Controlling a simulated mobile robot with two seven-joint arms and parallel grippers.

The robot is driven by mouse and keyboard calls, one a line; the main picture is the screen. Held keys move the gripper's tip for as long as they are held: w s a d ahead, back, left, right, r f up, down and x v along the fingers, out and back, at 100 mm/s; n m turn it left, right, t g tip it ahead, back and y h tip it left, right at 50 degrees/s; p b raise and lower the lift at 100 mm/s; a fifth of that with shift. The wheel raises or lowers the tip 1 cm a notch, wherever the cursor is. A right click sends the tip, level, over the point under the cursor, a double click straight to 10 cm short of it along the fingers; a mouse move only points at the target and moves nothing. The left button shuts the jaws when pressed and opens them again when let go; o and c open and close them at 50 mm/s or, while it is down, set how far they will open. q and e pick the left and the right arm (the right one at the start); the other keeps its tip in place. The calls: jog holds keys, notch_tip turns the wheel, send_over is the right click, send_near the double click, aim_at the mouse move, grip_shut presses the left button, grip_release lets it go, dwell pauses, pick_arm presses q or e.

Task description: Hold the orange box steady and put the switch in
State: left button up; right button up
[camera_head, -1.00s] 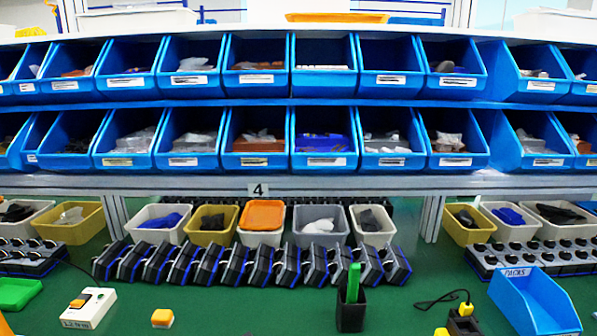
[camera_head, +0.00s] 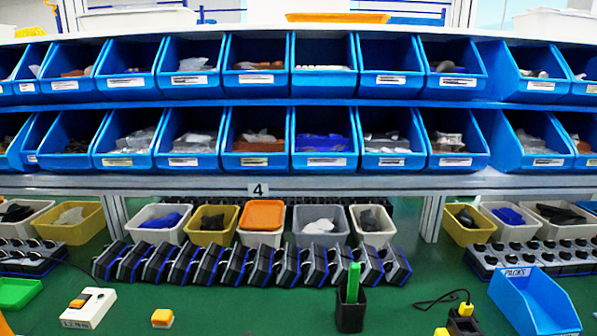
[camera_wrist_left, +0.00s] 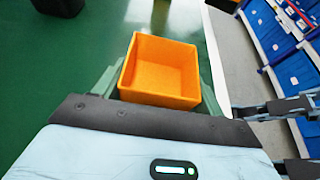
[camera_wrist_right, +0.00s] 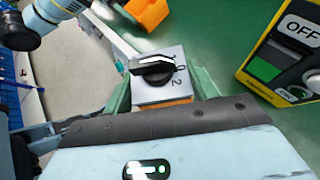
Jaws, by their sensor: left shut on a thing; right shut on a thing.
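The open, empty-looking orange box (camera_wrist_left: 160,72) is between the green fingers of my left gripper (camera_wrist_left: 160,88), which is shut on it. In the right wrist view, the rotary switch (camera_wrist_right: 158,72) has a light grey plate, a black knob and the marks 1, 0 and 2. My right gripper (camera_wrist_right: 163,88) is shut on it. A strip of orange shows below its plate. An orange piece (camera_wrist_right: 148,12), perhaps the box, shows at the top of that view, apart from the switch. Neither gripper shows in the head view.
A yellow and black control box (camera_wrist_right: 285,60) with an OFF label is near the switch. On the green bench are a black holder with a green item (camera_head: 351,300), a blue PACKS bin (camera_head: 535,300) and a small orange-topped block (camera_head: 162,318). Blue bins line the back.

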dwell(0.8)
jog(key=w+a+r+n+g+y, duration=0.1)
jog(key=a+r+n+g, duration=0.25)
jog(key=a, duration=0.75)
jog(key=w+a+r+n+g+y, duration=0.1)
jog(key=w+a+r+n+g, duration=0.2)
jog(key=a, duration=0.8)
jog(key=w+d+f+n, duration=0.1)
jog(key=w+d+f, duration=0.1)
jog(key=w, duration=0.5)
jog(key=shift+w+f+t+y, duration=0.2)
jog(key=shift+f+t+y, duration=0.1)
jog(key=shift+f+t, duration=0.25)
jog(key=shift+n, duration=0.25)
jog(key=shift+f, duration=1.15)
jog(key=shift+f, duration=1)
jog(key=shift+f, duration=0.3)
